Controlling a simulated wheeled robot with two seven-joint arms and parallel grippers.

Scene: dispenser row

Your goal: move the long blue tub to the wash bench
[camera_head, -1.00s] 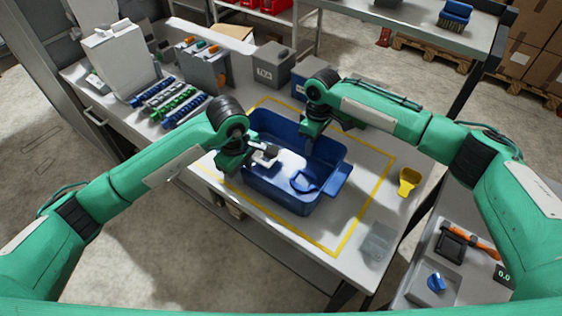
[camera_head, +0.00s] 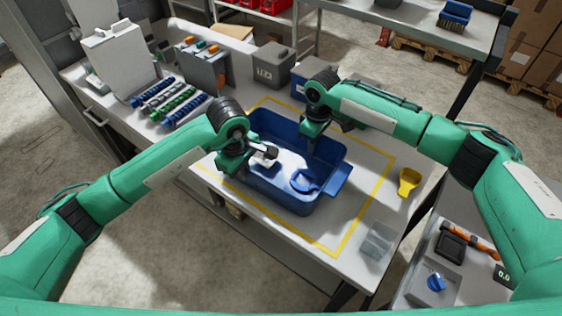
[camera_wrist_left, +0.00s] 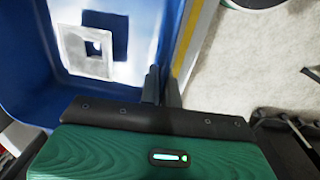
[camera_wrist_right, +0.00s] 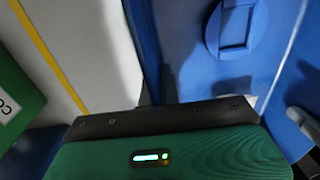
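The long blue tub (camera_head: 285,195) stands on the worktable inside a yellow outline. In it lie a white piece with a square hole (camera_wrist_left: 84,52) and a round blue piece with a bar handle (camera_wrist_right: 233,28). My left gripper (camera_wrist_left: 162,85) has its fingers close together on the tub's near-left wall. My right gripper (camera_wrist_right: 157,88) has its fingers on either side of the tub's far wall, close against it. The fingertips are partly hidden in the head view. A steel bench (camera_head: 420,22) with a blue brush (camera_head: 455,14) stands at the back right; I cannot tell if it is the wash bench.
Rows of coloured dispensers (camera_head: 172,102) are at the left. A yellow scoop (camera_head: 408,181) and a clear container (camera_head: 377,243) lie right of the tub. A low side table (camera_head: 450,285) holds tools.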

